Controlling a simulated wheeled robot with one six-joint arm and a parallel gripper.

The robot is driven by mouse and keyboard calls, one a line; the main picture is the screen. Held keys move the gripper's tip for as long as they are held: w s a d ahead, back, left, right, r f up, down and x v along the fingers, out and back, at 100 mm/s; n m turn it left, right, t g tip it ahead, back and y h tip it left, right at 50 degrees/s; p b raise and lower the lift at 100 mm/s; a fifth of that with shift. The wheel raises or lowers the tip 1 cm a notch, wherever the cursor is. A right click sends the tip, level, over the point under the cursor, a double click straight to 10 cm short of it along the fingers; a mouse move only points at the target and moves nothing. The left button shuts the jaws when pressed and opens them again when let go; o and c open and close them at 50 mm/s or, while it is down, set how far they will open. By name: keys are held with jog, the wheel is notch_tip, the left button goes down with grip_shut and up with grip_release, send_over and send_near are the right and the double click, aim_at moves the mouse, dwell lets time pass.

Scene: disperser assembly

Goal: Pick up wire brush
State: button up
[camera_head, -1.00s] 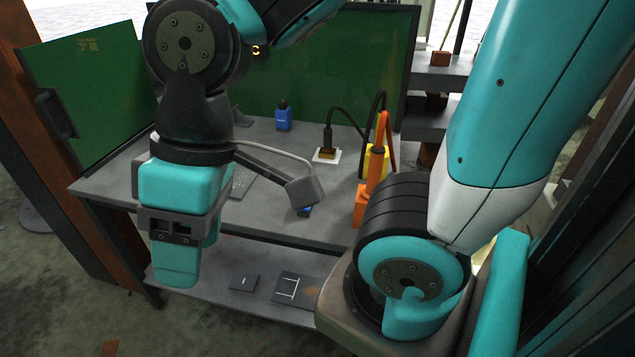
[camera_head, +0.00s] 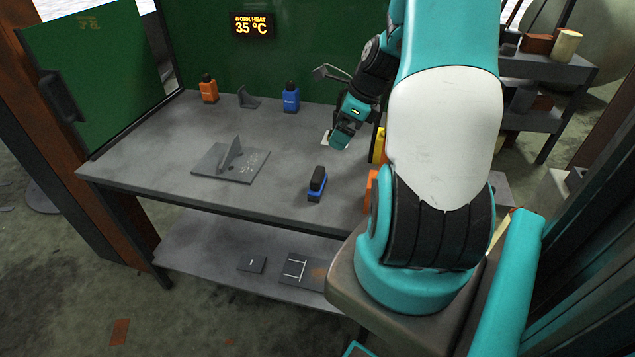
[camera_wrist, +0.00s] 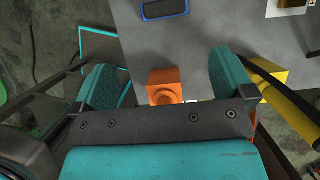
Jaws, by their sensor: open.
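A blue and black block-shaped thing (camera_head: 317,184), which looks like the wire brush, lies on the grey table near its front edge. Its blue-rimmed end also shows at the top of the wrist view (camera_wrist: 165,9). My gripper (camera_head: 345,132) hangs over the right part of the table in the head view, up and to the right of the brush. In the wrist view the two teal fingers of my gripper (camera_wrist: 165,80) are spread apart with nothing held. An orange object (camera_wrist: 165,84) shows beyond the gap between them, and the brush lies outside that gap.
A grey plate with an upright fin (camera_head: 230,160) lies left of the brush. An orange bottle (camera_head: 208,90) and a blue bottle (camera_head: 291,97) stand at the back. A yellow object (camera_wrist: 290,108) is beside the right finger. Flat plates (camera_head: 300,270) lie on the lower shelf.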

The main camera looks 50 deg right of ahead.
send_near(318, 173)
jog(key=x, duration=0.5)
jog(key=shift+a+p, duration=0.3)
jog(key=shift+a, duration=0.1)
jog(key=shift+d+p+x, duration=0.15)
jog(key=shift+p+x, duration=0.15)
jog(key=shift+x, duration=1)
jog(key=shift+d+p+x, duration=0.15)
jog(key=shift+p+x, duration=0.15)
jog(key=shift+x, duration=1.05)
jog(key=shift+c, duration=0.5)
jog(key=c, duration=0.8)
notch_tip(318, 173, up, 20)
jog(key=shift+b, duration=0.45)
